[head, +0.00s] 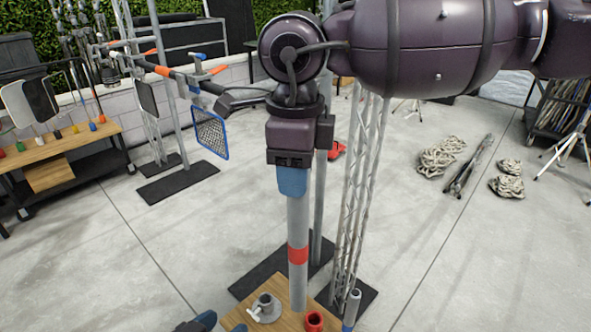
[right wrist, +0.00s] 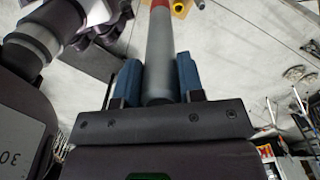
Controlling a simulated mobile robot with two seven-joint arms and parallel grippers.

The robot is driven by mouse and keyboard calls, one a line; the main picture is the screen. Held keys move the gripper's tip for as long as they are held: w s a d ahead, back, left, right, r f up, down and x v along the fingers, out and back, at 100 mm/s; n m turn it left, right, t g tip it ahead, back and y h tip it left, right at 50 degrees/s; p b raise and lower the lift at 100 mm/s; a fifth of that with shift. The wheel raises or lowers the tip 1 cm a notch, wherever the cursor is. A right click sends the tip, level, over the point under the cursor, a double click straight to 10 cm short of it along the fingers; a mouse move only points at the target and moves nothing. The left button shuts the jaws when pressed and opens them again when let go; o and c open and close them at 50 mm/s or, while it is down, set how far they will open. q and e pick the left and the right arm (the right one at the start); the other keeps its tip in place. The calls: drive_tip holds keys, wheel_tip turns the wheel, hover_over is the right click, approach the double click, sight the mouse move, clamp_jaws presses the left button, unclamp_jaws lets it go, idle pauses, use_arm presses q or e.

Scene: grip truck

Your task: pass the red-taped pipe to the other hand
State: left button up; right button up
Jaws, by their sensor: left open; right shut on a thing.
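The red-taped pipe (head: 298,220) is grey and hangs close to upright in the head view, with a red tape band around its lower part. My right gripper (head: 292,182) points down and is shut on the pipe's upper end. In the right wrist view, the blue fingers of my right gripper (right wrist: 160,82) lie on both sides of the pipe (right wrist: 160,50). The red tape shows at the top edge there. My left gripper (head: 196,322) is open at the bottom edge of the head view, left of the pipe's lower end and apart from it. Most of it is cut off.
Below the pipe is a wooden top (head: 273,323) with a grey clamp (head: 264,307), a red ring-like piece (head: 314,321) and a short grey tube (head: 351,308). A truss (head: 357,190) stands behind. A workbench (head: 70,148) is at left. Coiled ropes (head: 440,157) lie on open floor at right.

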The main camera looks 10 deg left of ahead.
use_arm(q)
drive_tip(key=s+a+f+g+y, duration=0.1)
drive_tip(key=s+a+f+y, duration=0.1)
drive_tip(key=s+a+f, duration=0.2)
drive_tip(key=s+a+f+n+y, duration=0.1)
drive_tip(key=s+a+f+y, duration=0.2)
drive_tip(key=a+f, duration=0.3)
drive_tip(key=shift+s+a+f+g, duration=0.35)
drive_tip(key=shift+s+f, duration=0.55)
drive_tip(key=shift+f, duration=1.75)
